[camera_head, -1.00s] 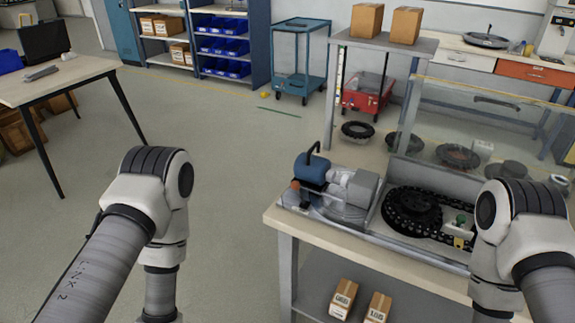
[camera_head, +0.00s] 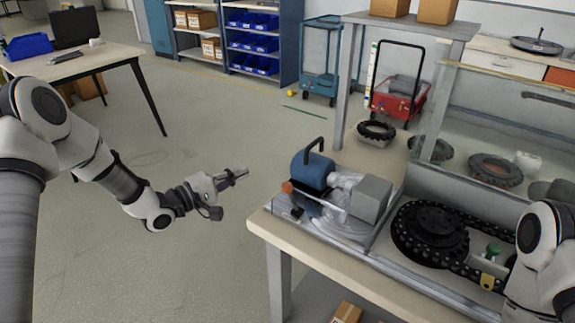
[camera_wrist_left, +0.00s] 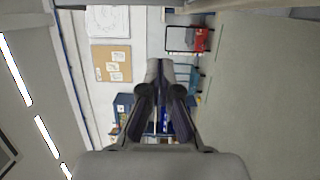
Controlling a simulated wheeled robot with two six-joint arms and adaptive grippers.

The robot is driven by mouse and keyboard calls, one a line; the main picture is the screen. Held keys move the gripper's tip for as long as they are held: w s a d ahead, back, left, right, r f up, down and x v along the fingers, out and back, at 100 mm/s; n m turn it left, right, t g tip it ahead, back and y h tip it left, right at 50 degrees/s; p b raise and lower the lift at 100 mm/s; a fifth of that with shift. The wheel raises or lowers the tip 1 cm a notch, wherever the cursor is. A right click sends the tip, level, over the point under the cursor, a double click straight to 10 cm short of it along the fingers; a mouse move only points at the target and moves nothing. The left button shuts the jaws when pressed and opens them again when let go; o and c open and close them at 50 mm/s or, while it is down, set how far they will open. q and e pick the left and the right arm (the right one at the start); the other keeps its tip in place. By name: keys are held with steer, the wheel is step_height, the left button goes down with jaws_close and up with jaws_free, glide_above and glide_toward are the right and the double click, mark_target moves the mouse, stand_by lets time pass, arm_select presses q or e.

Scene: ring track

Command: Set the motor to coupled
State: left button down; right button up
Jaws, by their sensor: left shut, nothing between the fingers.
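The blue motor (camera_head: 312,170) with a black handle sits at the left end of the machine on the workbench. An orange-knobbed lever (camera_head: 287,187) stands at its front left, and a grey block (camera_head: 371,198) is to its right. My left gripper (camera_head: 243,173) is shut and empty, out over the floor to the left of the bench and apart from the motor. Its closed fingers also show in the left wrist view (camera_wrist_left: 160,75), pointing toward the far wall. My right arm is at the right edge of the head view; its gripper is out of view.
A black chain ring (camera_head: 430,232) and a green knob (camera_head: 493,249) are on the machine's right part. A glass panel (camera_head: 500,115) and a shelf post (camera_head: 346,85) stand behind. A table (camera_head: 110,56) is at the left. The floor between is clear.

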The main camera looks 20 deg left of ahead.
mark_target(293, 178)
arm_select(q)
steer(key=w+d, duration=0.7)
steer(key=d, duration=0.2)
steer(key=shift+d+f, duration=0.15)
steer(key=shift+d, duration=0.15)
steer(key=shift+w, duration=0.1)
steer(key=shift+s+d, duration=0.3)
steer(key=shift+d, duration=0.45)
steer(key=shift+s+d, duration=0.25)
steer(key=shift+d, duration=0.45)
steer(key=shift+a, duration=0.1)
